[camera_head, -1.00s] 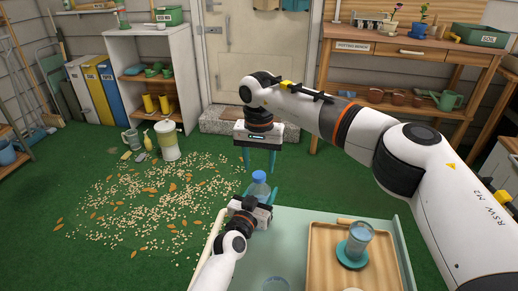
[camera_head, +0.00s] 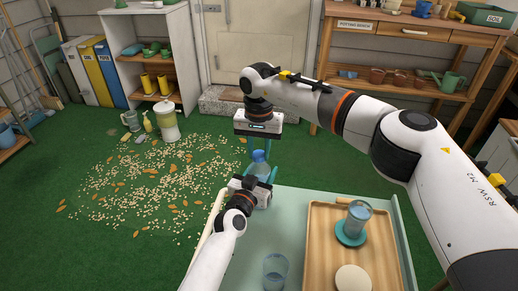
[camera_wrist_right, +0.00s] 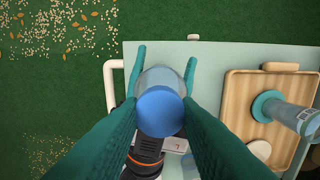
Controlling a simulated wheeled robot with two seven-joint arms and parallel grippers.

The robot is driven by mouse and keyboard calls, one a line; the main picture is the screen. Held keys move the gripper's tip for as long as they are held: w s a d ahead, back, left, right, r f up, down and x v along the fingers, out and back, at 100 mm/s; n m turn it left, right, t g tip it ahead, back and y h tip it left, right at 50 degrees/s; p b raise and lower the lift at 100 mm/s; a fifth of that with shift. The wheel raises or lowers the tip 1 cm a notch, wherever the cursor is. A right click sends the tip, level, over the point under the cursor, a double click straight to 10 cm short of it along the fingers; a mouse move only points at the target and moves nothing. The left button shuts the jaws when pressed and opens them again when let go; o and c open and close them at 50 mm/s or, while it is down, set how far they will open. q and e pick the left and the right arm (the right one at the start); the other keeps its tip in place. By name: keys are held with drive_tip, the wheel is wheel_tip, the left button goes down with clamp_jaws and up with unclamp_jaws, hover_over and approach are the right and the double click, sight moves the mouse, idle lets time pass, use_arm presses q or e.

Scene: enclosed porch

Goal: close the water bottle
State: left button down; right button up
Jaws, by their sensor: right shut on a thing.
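The water bottle (camera_head: 258,171) is clear blue with a blue cap (camera_head: 259,156) at its top, near the cart's far left corner. In the right wrist view the cap (camera_wrist_right: 160,111) is large and seen from above. My right gripper (camera_head: 257,160) points down over the bottle, its teal fingers on both sides of the cap and shut on it. My left gripper (camera_head: 250,185) is at the bottle's body, in front of it.
The pale green cart top (camera_head: 312,215) has a wooden tray (camera_head: 318,235) with a glass (camera_head: 357,218) on a teal coaster and a round pale disc (camera_head: 353,279). Another glass (camera_head: 275,270) stands left of the tray. Scattered seed (camera_head: 160,185) and a jug (camera_head: 168,120) are on the green floor.

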drive_tip(key=m, duration=0.5)
drive_tip(key=shift+m, duration=0.4)
drive_tip(key=m, duration=1.4)
drive_tip(key=shift+m, duration=0.4)
drive_tip(key=m, duration=1)
drive_tip(key=shift+f, duration=0.1)
drive_tip(key=m, duration=0.4)
drive_tip(key=shift+m, duration=0.3)
drive_tip(key=m, duration=0.5)
drive_tip(key=o, duration=1.2)
drive_tip(key=shift+c, duration=0.2)
wheel_tip(320, 180, up, 12)
